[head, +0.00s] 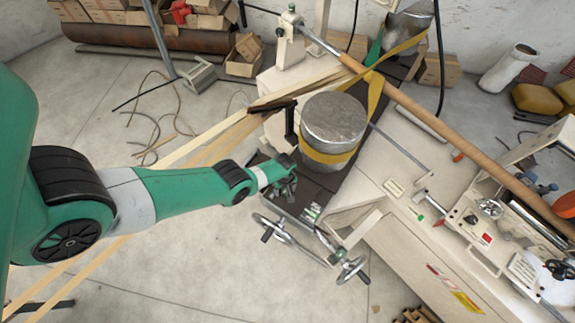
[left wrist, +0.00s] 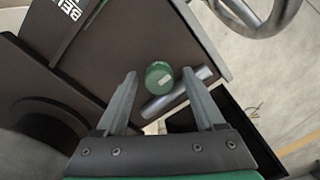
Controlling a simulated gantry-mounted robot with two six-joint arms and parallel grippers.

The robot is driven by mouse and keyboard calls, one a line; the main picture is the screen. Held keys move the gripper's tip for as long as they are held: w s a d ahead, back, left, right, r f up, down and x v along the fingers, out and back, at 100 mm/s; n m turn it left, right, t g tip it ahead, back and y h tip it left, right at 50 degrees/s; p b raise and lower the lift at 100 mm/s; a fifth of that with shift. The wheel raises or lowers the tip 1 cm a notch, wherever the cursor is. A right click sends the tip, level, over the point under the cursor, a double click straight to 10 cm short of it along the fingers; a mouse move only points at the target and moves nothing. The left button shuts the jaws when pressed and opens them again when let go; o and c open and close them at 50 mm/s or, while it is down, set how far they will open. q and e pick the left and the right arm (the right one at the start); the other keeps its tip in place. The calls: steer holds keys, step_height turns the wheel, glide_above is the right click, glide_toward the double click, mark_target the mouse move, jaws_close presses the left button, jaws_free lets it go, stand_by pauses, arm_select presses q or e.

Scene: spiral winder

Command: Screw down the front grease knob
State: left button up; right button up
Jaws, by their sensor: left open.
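My left gripper (head: 284,187) is at the front of the winder, beside the metal drum (head: 334,118) and above the crank wheels. In the left wrist view its two fingers (left wrist: 160,80) are open and point at a round green knob, which looks like the front grease knob (left wrist: 158,74). The knob shows between the fingertips, with a gap on each side. I cannot tell how far beyond the tips it lies. A grey metal bar (left wrist: 178,93) lies beside it. In the head view I cannot make out the knob near the gripper. My right gripper is not in view.
A handwheel (head: 272,229) and a second one (head: 352,270) stick out below my left gripper. A curved metal rim (left wrist: 262,22) is at the wrist view's upper right. The floor (head: 170,275) below the arm is mostly clear.

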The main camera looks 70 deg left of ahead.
arm_select(q)
steer(key=shift+r, duration=0.1)
jaws_close()
